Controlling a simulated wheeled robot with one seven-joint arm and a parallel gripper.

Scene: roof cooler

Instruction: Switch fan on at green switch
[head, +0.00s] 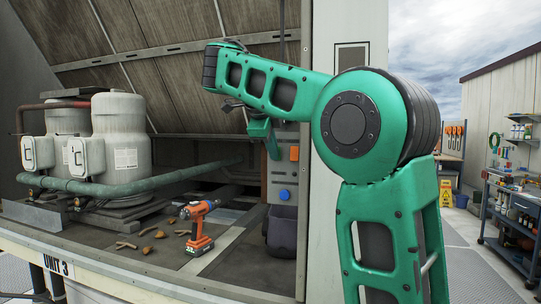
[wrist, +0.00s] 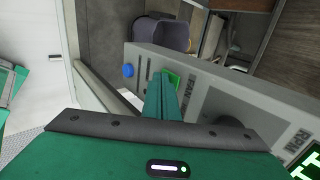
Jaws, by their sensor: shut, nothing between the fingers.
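The green switch (wrist: 174,79) is on a grey control panel (wrist: 205,92), partly covered by my fingers in the wrist view. My gripper (wrist: 163,80) is shut and empty, its green fingertips right at the left side of the green switch. I cannot tell whether they touch it. In the head view my gripper (head: 273,152) points down in front of the panel (head: 285,172), and the green switch cannot be made out there. A blue button (head: 284,194) sits low on the panel and also shows in the wrist view (wrist: 128,70).
An orange part (head: 294,153) is on the panel beside my gripper. A dark bin (head: 281,232) stands below. White tanks (head: 121,140) with green pipe stand left. A pale post (head: 334,210) is right of the panel.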

